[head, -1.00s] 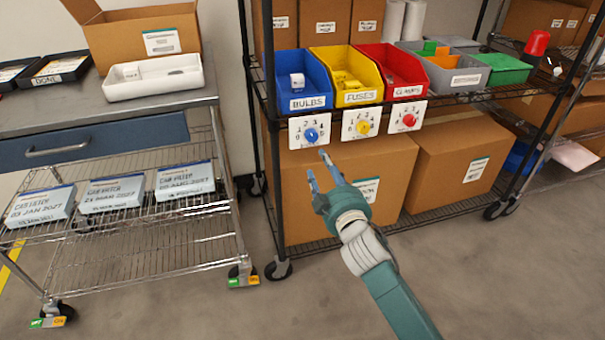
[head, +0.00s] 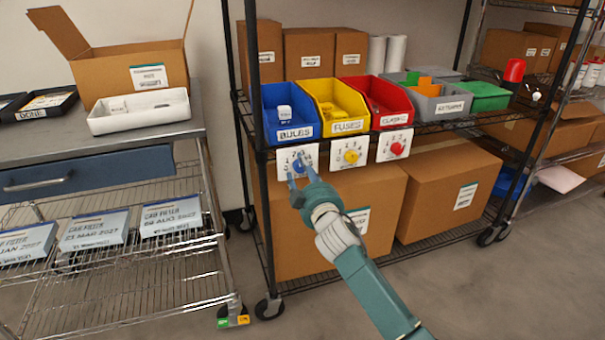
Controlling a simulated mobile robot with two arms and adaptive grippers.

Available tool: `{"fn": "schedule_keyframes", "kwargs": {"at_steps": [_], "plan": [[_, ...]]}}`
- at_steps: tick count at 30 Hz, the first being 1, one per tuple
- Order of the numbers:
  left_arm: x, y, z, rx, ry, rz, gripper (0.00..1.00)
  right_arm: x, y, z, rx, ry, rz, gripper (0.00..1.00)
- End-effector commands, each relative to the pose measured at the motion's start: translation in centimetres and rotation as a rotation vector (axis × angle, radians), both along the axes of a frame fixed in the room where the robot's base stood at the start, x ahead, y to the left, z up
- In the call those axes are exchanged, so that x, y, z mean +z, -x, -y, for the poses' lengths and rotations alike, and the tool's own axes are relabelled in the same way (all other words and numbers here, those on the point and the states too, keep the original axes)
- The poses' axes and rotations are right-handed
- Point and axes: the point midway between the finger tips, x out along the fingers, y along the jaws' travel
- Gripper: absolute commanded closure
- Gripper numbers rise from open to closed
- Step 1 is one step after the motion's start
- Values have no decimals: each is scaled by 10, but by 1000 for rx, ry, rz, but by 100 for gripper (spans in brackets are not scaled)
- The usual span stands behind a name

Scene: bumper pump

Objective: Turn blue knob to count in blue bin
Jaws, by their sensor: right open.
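The blue knob (head: 298,166) sits on a white numbered dial plate (head: 312,152) below the blue bin. The blue bin (head: 268,124), labelled BULBS, holds what looks like one white item (head: 284,113), perhaps with more hidden behind its front wall. My right gripper (head: 297,172) is open, with its fingertips at the blue knob and overlapping it in the picture. I cannot tell whether the fingers touch the knob. They partly cover the knob and the dial's numbers, so its setting is unreadable. My left gripper is not in view.
A yellow knob (head: 351,156) and a red knob (head: 397,148) sit on dials close to the right, under the yellow bin (head: 347,126) and the red bin (head: 394,120). A large cardboard box (head: 385,205) stands on the shelf below. A steel cart (head: 100,160) stands left.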

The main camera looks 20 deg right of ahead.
Motion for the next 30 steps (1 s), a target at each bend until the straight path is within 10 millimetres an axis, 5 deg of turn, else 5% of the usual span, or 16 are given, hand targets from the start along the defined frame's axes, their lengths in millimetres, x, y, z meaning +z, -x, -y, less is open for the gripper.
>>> {"fn": "schedule_keyframes", "kwargs": {"at_steps": [5, 12, 30], "plan": [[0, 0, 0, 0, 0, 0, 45, 0, 0, 0, 0, 0, 0, 53], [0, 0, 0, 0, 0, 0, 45, 0, 0, 0, -1, 0, -1, 98], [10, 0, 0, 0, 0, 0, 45, -1, 0, 0, 0, 204, 3, 98]]}}
